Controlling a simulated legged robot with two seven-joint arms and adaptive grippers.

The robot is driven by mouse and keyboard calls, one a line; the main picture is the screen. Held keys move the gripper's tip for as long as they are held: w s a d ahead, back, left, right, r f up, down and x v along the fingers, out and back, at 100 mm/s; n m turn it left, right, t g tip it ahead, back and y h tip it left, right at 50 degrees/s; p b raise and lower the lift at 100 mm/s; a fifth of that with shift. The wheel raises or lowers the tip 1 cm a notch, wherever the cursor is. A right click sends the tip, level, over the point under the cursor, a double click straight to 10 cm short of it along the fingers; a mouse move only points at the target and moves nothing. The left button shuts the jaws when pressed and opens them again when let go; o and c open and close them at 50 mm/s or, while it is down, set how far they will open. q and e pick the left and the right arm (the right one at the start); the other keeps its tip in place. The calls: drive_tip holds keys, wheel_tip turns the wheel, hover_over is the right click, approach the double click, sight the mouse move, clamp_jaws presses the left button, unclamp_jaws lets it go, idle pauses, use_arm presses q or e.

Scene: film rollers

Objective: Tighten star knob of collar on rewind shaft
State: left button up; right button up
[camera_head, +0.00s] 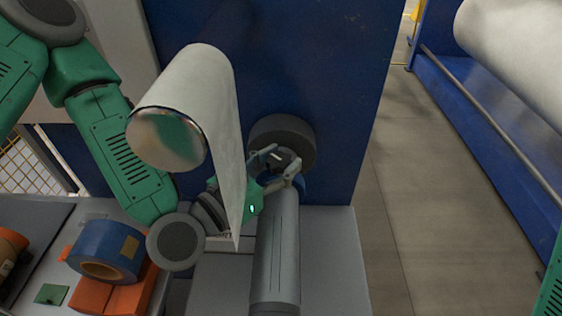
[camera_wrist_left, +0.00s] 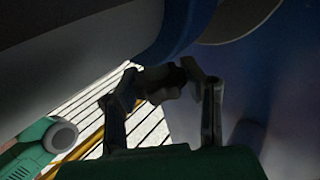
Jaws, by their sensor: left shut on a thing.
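The rewind shaft (camera_head: 276,255) is a grey cylinder pointing toward me from the blue machine wall. A blue collar (camera_head: 301,185) shows in part at its far end, behind my fingers; the wrist view shows a blue curved rim (camera_wrist_left: 188,28) above the fingers. My left gripper (camera_head: 276,160) is at that far end, in front of a dark round flange. In the wrist view its fingers (camera_wrist_left: 165,80) close from both sides on a dark lobed star knob (camera_wrist_left: 161,84) below the blue rim. The knob is hidden in the head view. My right gripper is out of view.
A white film roll (camera_head: 185,90) with a hanging sheet (camera_head: 226,150) is close beside my left forearm. A bench at lower left holds a blue tape roll (camera_head: 107,248) and orange blocks (camera_head: 92,295). Grey floor (camera_head: 410,200) is clear to the right, before another roller machine.

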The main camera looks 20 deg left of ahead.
use_arm(q)
drive_tip(key=shift+n+t+y, duration=0.5)
drive_tip(key=shift+n+y, duration=0.5)
drive_tip(key=shift+y, duration=0.5)
drive_tip(key=o, duration=1.2)
